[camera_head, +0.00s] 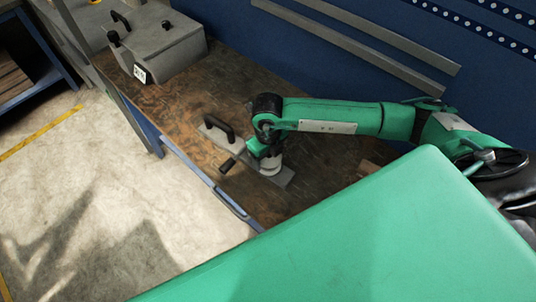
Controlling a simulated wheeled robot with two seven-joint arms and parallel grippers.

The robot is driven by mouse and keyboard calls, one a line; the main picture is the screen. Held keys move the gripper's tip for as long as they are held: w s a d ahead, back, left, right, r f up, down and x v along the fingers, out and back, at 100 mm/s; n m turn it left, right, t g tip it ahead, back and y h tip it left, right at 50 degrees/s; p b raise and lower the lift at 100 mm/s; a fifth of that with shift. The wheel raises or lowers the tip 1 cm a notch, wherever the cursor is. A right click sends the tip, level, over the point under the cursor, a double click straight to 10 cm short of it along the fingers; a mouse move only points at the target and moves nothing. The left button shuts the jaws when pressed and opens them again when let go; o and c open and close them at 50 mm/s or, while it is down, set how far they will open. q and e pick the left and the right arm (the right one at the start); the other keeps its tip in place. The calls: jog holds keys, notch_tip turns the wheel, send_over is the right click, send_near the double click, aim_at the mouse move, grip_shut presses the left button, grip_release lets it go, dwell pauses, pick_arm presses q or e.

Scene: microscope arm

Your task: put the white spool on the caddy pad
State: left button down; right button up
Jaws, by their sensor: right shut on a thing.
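The white spool (270,168) is a small pale round piece on the workbench side of the picture, at the tip of my right gripper (265,160). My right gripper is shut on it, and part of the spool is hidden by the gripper. The caddy (210,134) is a flat grey plate on the bench with a black handle (218,126) at its far left end. The spool shows over the plate's near right end. I cannot tell whether it touches the pad there. My left gripper is not in view.
The brown wooden bench top (170,105) has free room left of the caddy. A grey box (170,47) with black knobs stands at its far left end. A blue wall (350,65) with grey rails (355,35) closes the back. The bench's blue front edge (195,172) runs near the caddy.

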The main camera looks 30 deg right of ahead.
jog(key=o, duration=1)
jog(key=shift+r+p, duration=0.15)
jog(key=shift+p, duration=0.15)
jog(key=shift+w+r+b, duration=0.1)
jog(key=shift+r+b, duration=0.15)
jog(key=shift+b, duration=0.05)
notch_tip(320, 180, up, 11)
jog(key=b, duration=0.3)
jog(key=shift+r, duration=0.2)
